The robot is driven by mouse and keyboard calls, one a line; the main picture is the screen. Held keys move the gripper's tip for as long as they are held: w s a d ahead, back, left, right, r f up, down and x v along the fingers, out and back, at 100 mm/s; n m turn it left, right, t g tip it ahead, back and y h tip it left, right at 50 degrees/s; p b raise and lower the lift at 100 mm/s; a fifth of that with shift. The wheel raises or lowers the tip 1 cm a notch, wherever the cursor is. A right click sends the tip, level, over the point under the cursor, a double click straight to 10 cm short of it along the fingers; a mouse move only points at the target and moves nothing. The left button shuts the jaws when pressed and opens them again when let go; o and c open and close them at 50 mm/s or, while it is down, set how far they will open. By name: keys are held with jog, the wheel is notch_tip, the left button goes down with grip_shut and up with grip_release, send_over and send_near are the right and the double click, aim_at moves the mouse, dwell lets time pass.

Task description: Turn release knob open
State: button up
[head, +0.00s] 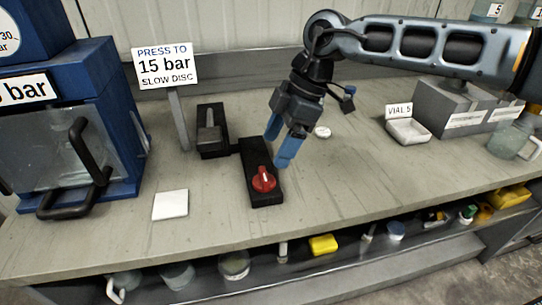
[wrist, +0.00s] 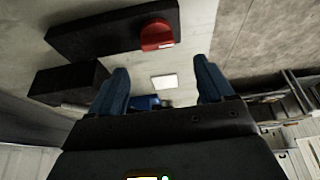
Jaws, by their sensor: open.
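The release knob (head: 264,180) is red and round with a pale pointer mark, set on the near end of a black block (head: 258,160) on the bench. The knob also shows in the wrist view (wrist: 157,35), on the black block (wrist: 105,32) at the top. My gripper (head: 278,158) has blue fingers and points down beside the block, a little behind and to the right of the knob. Its fingers are apart with nothing between them, as the wrist view (wrist: 163,78) also shows. It looks apart from the knob.
A black device with a grey lever (head: 209,130) adjoins the block on the left. A white tray (head: 408,130) and grey rack (head: 465,110) are at the right. Bench right of the knob is clear.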

aim_at(264, 173)
jog(key=x, duration=0.3)
jog(key=p+x, duration=0.1)
jog(key=x, duration=0.3)
jog(key=shift+w+f, duration=0.2)
jog(key=shift+f, duration=0.1)
jog(key=shift+c, duration=0.2)
jog(key=c, duration=1)
